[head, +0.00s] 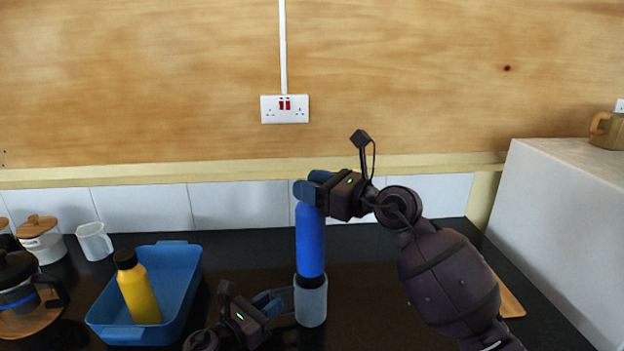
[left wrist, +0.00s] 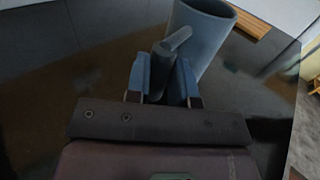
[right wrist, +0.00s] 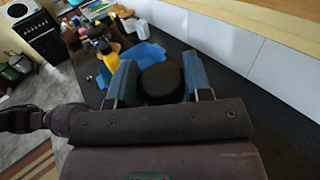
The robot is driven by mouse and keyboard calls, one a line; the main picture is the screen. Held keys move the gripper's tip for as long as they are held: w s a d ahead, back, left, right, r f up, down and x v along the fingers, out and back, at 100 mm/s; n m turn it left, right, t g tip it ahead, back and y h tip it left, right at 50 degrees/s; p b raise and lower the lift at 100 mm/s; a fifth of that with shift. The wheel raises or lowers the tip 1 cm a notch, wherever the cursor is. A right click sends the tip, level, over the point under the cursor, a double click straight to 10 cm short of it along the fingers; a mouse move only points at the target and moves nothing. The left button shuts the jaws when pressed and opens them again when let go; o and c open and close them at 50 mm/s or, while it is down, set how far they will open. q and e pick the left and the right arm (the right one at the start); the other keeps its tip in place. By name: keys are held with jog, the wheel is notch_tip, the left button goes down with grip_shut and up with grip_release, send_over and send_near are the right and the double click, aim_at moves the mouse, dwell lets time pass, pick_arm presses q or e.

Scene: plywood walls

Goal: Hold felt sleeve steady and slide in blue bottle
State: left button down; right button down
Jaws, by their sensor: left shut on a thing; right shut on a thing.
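The blue bottle (head: 310,240) hangs upright with a dark lower end. My right gripper (head: 309,190) is shut on its top; in the right wrist view its round black top (right wrist: 161,82) sits between the fingers. The grey-blue felt sleeve (head: 311,307) stands upright on the counter, directly below the bottle in the head view. My left gripper (head: 272,301) is shut on a tab at the sleeve's left side, also seen in the left wrist view (left wrist: 174,50). The bottle's dark end overlaps the sleeve's rim in the head view; the left wrist view shows no bottle in the visible part of the opening.
A blue tray (head: 177,272) with a yellow bottle (head: 140,293) lies left on the black counter. A white jug (head: 94,241), a lidded pot (head: 41,240) and a dark coffee pot (head: 17,283) stand further left. A white box-like unit (head: 565,225) borders the right. A wooden board (head: 508,298) lies behind my right arm.

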aim_at(312, 211)
jog(key=shift+f, duration=6.6)
jog(key=shift+f, duration=0.1)
jog(key=shift+c, duration=2.4)
grip_release()
jog(key=shift+r, duration=4)
